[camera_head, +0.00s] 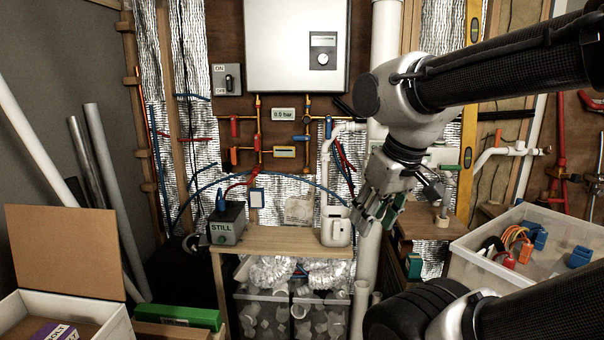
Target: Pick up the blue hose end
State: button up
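A thin blue hose (270,177) arches in front of the foil-covered wall, above the wooden bench. Its right part runs down toward the white jug (335,226) on the bench; I cannot tell exactly where its end lies. A small blue piece (221,200) stands up at the grey box marked STILL (227,224); whether it belongs to the hose is unclear. My gripper (377,217) hangs to the right of the jug, in front of the white vertical pipe, pointing down. Its fingers look apart, with nothing seen between them.
The wooden bench top (280,241) is clear between the STILL box and jug. Clear bins (265,312) stand below. A white crate (463,262) with coloured parts is at right. An open box (100,312) and a green case (178,316) are at lower left.

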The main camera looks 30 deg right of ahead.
aim_at(221, 203)
jog(key=i+l+u, duration=0.45)
jog(key=l+u, duration=0.3)
